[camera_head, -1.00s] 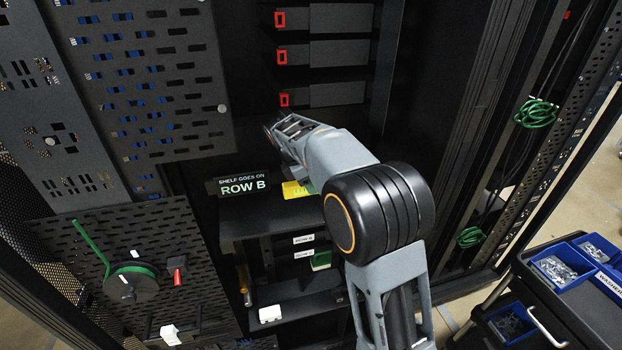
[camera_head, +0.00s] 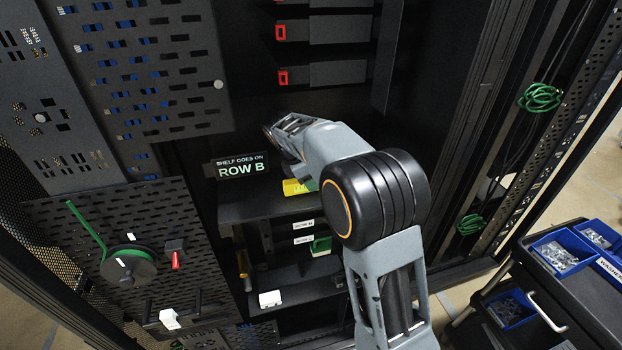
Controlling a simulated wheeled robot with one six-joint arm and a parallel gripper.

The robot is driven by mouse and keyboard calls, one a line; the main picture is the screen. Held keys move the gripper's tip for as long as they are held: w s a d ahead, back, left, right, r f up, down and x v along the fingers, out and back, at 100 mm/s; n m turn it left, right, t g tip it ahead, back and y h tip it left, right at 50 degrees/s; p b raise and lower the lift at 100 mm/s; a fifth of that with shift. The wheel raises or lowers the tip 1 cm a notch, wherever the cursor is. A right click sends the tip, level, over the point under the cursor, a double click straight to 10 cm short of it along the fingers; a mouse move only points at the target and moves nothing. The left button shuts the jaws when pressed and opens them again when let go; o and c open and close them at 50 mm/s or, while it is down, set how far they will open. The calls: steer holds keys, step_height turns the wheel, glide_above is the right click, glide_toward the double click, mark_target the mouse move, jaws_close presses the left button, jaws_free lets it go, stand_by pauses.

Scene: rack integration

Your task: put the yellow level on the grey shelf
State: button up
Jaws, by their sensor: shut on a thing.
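The yellow level (camera_head: 292,188) shows only in part, as a yellow patch with dark lettering beside my arm. The rest of it is hidden behind the arm. My gripper's jaws are hidden behind my own arm links, but the yellow piece keeps its place relative to the arm, so it is held. A dark grey shelf (camera_head: 246,209) lies in the rack, below and around the yellow patch in the picture. I cannot tell whether the level touches the shelf.
Red-latched units (camera_head: 338,74) hang above. A perforated panel with a green spool (camera_head: 130,266) is at left. A cart with blue bins (camera_head: 562,252) stands at right.

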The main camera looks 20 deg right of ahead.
steer(key=shift+f, duration=0.15)
stand_by(0.3)
steer(key=o, duration=1.1)
steer(key=shift+c, duration=0.2)
steer(key=v, duration=1.4)
steer(key=shift+s+d, duration=0.1)
steer(key=shift+d, duration=0.05)
steer(key=s+d+f+m+t+y, duration=0.2)
steer(key=s+f+m, duration=0.3)
steer(key=s+m, duration=0.4)
steer(key=s+d+f+m+t+y, duration=0.2)
steer(key=s+f+m, duration=0.4)
steer(key=s, duration=0.8)
steer(key=d+m, duration=0.1)
steer(key=m, duration=0.2)
steer(key=shift+f+t+y+b, duration=0.25)
steer(key=shift+t+y+b, duration=0.05)
steer(key=shift+t+b, duration=0.1)
